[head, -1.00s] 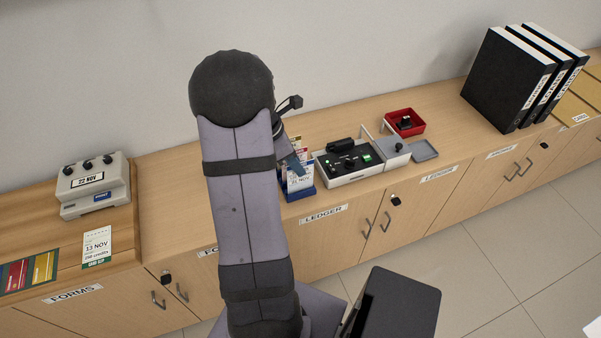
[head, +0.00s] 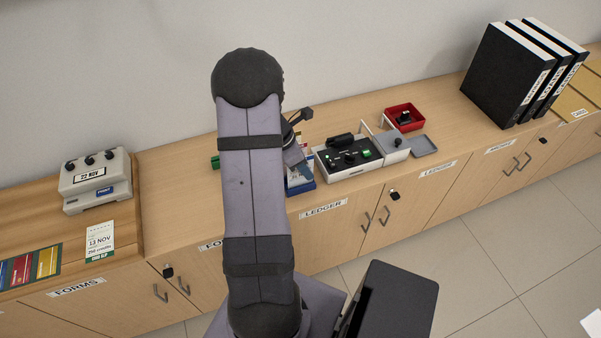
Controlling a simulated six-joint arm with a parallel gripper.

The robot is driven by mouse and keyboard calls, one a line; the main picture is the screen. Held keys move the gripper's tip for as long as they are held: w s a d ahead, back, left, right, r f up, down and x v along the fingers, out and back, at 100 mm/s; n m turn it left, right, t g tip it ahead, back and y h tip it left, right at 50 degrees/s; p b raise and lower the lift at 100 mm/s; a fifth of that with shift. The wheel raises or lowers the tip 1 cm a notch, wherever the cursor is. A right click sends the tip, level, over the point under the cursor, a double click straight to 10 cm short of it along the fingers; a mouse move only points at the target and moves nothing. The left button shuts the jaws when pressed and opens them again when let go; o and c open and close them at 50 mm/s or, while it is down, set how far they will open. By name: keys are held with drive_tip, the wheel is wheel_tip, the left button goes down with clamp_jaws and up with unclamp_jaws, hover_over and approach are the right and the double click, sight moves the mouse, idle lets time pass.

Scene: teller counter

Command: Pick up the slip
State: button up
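A white slip (head: 100,240) printed "13 NOV" with a credits line and a green lower edge lies on the left counter, in front of the date machine. A blue holder (head: 301,188) with upright slips or cards in it stands near the counter's front edge, partly hidden by my arm. My gripper (head: 294,156) is mostly hidden behind my arm, just above or beside this holder. I cannot tell whether its fingers are open or shut, or whether they touch anything in the holder.
A date machine (head: 97,180) reads 22 NOV. Coloured booklets (head: 28,268) lie at the left edge. A control box (head: 347,158), a red tray (head: 404,117) and black binders (head: 507,75) stand to the right. A small green object (head: 215,162) shows left of my arm.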

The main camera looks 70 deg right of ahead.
drive_tip(key=shift+s+d+f, duration=0.1)
drive_tip(key=shift+d+f, duration=0.05)
drive_tip(key=shift+f, duration=0.3)
clamp_jaws()
